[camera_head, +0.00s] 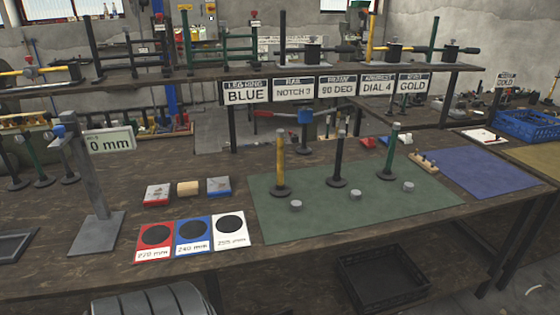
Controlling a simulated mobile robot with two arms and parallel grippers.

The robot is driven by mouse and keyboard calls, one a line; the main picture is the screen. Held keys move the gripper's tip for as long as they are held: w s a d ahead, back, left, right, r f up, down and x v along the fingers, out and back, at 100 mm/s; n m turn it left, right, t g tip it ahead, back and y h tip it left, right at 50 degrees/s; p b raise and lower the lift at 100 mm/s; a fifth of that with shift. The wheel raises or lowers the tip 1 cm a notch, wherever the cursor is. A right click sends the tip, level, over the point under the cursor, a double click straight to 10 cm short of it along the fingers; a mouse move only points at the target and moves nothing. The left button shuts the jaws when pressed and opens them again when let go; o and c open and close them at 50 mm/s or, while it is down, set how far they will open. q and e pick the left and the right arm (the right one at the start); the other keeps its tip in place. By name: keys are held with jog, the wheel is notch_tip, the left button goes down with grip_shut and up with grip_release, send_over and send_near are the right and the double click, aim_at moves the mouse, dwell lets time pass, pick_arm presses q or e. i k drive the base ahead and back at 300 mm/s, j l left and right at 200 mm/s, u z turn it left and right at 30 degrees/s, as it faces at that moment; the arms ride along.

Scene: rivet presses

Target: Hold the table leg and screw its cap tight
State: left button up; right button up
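Three table legs stand upright on the green mat (330,221): a yellow leg (280,158), a black leg (339,150) and a green leg (390,150). Each has a dark round foot. Three small grey round caps lie in front of them on the mat: a left cap (296,206), a middle cap (356,194) and a right cap (408,187). The caps are apart from the legs. Neither of my grippers shows in this view.
A grey stand (96,235) reads 0 mm at the left. Red (154,254), blue (194,248) and white (230,243) cards lie left of the mat. A shelf (180,71) with signs, including BLUE (244,96), overhangs the back.

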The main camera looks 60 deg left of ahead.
aim_at(386, 174)
jog(key=u, duration=1.4)
